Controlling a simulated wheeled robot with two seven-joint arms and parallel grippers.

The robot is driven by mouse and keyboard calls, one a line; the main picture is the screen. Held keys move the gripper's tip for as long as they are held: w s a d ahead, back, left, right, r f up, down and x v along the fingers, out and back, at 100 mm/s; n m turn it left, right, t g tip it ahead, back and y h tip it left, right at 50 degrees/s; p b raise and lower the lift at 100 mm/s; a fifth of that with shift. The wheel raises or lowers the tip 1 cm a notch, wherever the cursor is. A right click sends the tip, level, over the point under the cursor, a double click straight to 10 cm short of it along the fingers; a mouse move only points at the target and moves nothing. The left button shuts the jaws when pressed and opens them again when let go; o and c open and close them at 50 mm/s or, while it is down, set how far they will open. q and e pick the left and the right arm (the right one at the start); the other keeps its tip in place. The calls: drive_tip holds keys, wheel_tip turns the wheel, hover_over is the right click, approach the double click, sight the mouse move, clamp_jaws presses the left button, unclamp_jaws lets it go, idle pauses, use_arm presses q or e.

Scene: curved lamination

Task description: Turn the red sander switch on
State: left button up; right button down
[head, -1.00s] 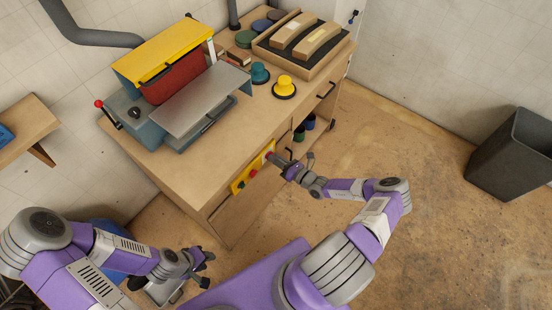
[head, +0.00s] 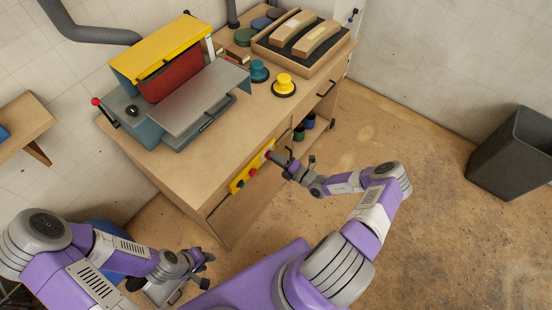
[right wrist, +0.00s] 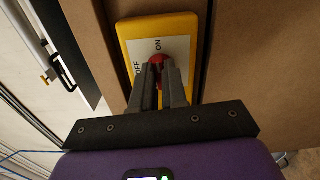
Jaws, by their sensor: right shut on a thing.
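The red sander switch (right wrist: 157,59) is a red knob on a white plate with OFF at its left and ON above it, on a yellow panel (right wrist: 187,26). The panel (head: 238,185) also shows on the bench front in the head view. My right gripper (right wrist: 160,68) is shut on the red knob, its two fingers on either side. In the head view the right gripper (head: 273,157) reaches the panel's upper end and hides part of the switch. The fingers hide which way the knob points. My left gripper (head: 206,269) is open and away from the bench, low in the head view.
The sander (head: 180,85), with a yellow cover and red belt, stands on the wooden bench (head: 225,145). Red and green buttons (head: 252,172) sit lower on the panel. A tray (head: 303,70) with curved wood pieces is behind. A dark bin (head: 510,155) stands right; floor between is clear.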

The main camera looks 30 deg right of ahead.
drive_tip(key=shift+m, duration=0.7)
drive_tip(key=c, duration=1.2)
unclamp_jaws()
drive_tip(key=shift+o, duration=0.2)
drive_tip(key=v, duration=0.7)
drive_tip(key=shift+s+p, duration=0.25)
drive_tip(key=shift+p, duration=0.15)
